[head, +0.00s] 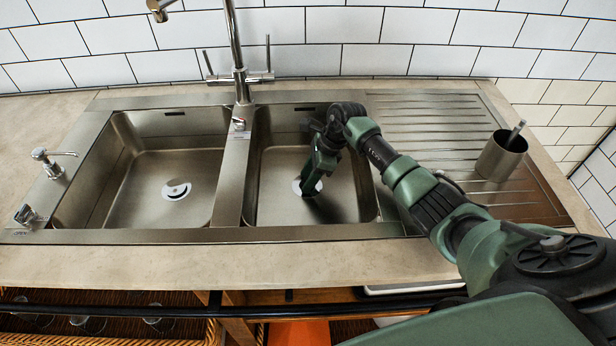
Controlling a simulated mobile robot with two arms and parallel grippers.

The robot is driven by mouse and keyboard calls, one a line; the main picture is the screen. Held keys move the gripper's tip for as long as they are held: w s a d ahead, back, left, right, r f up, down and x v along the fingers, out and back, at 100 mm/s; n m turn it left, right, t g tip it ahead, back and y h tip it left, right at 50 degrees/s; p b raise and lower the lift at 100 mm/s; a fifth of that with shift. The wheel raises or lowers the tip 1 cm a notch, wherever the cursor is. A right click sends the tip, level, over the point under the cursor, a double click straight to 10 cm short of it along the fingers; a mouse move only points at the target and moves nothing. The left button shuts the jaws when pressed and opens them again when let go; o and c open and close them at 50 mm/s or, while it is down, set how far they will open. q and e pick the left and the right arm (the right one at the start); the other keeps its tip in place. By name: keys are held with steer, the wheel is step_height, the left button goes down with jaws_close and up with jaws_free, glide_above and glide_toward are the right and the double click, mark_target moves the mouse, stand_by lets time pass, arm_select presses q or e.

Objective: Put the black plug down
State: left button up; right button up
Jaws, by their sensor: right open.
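My right arm reaches over the steel sink from the right. Its gripper (308,190) points down into the right basin (275,205), at that basin's drain (296,187). The gripper is open, with its tips close to the drain. I cannot make out the black plug there: the dark fingers and the shadow beside them cover much of the drain, and the plug may be hidden behind them. The left basin (140,205) is empty, and its pale round drain (176,189) shows a dark centre. My left gripper is not in view.
A tall tap (239,70) stands behind the divider between the basins. A metal cup (500,157) with an item in it stands on the ribbed drainboard (440,130). A soap dispenser (47,163) is at the left. Wicker baskets (190,332) sit below the counter.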

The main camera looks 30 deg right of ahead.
steer(key=shift+s+a+f, duration=0.2)
steer(key=shift+s+f, duration=0.25)
steer(key=shift+r+p, duration=0.2)
steer(key=shift+p, duration=0.15)
steer(key=shift+r+p, duration=0.45)
steer(key=shift+p, duration=0.05)
steer(key=b+v, duration=0.1)
steer(key=v, duration=1.1)
steer(key=shift+w+d+r, duration=0.15)
steer(key=shift+w, duration=0.15)
